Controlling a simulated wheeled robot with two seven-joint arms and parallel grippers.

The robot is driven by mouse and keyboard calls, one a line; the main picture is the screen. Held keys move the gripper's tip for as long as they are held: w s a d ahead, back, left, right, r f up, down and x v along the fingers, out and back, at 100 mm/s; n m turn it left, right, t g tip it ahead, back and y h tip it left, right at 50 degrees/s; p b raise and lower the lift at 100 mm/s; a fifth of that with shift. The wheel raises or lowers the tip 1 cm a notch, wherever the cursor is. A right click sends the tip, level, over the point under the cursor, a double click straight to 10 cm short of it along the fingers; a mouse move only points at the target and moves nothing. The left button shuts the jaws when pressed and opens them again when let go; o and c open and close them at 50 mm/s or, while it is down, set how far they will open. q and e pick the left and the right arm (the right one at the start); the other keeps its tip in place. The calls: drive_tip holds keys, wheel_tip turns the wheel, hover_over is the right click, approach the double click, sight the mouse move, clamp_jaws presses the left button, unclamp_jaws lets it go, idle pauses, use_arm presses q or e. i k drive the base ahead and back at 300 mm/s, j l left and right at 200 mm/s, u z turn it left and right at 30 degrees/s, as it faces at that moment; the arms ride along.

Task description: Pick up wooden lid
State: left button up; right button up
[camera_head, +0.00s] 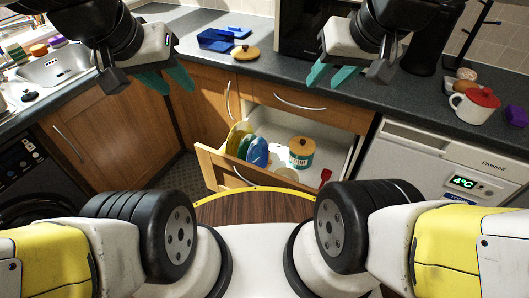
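A round wooden lid (245,53) with a small dark knob lies on the dark worktop, near its front edge, left of the black appliance. A canister (299,158) with a wooden-coloured top (302,145) stands in the open drawer. My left gripper (168,82) is left of the lid on the worktop and nearer to me in the picture, its teal fingers apart and empty. My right gripper (331,76) is right of the lid, its teal fingers also apart and empty. Neither gripper appears to touch anything.
The open drawer (231,175) juts out below the worktop, holding colourful plates (257,152) and a red item (325,176). A blue tray (216,40) lies behind the lid. A mug with a red top (475,106) stands at right. The sink (57,66) is at left.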

sight(244, 52)
drive_tip(key=k+l, duration=0.1)
drive_tip(key=l, duration=0.2)
drive_tip(key=k+l, duration=0.15)
drive_tip(key=l, duration=0.2)
drive_tip(key=j+z, duration=0.1)
drive_tip(key=z, duration=0.3)
drive_tip(key=i+j+z, duration=0.1)
drive_tip(key=z, duration=0.25)
drive_tip(key=j+z, duration=0.1)
drive_tip(key=z, duration=0.3)
drive_tip(key=j+z, duration=0.15)
drive_tip(key=z, duration=0.2)
drive_tip(key=j+z, duration=0.2)
drive_tip(key=j, duration=0.2)
drive_tip(key=k+j+z, duration=0.2)
drive_tip(key=j, duration=0.2)
drive_tip(key=k+j+z, duration=0.2)
drive_tip(key=j, duration=0.25)
drive_tip(key=j+z, duration=0.2)
drive_tip(key=j, duration=0.2)
drive_tip(key=k+j+z, duration=0.2)
drive_tip(key=j, duration=0.15)
drive_tip(key=k+j, duration=0.15)
drive_tip(key=j, duration=0.15)
drive_tip(key=k+j, duration=0.15)
drive_tip(key=j, duration=0.15)
drive_tip(key=k+j, duration=0.15)
drive_tip(key=j, duration=0.15)
drive_tip(key=u, duration=1.25)
drive_tip(key=z, duration=1.25)
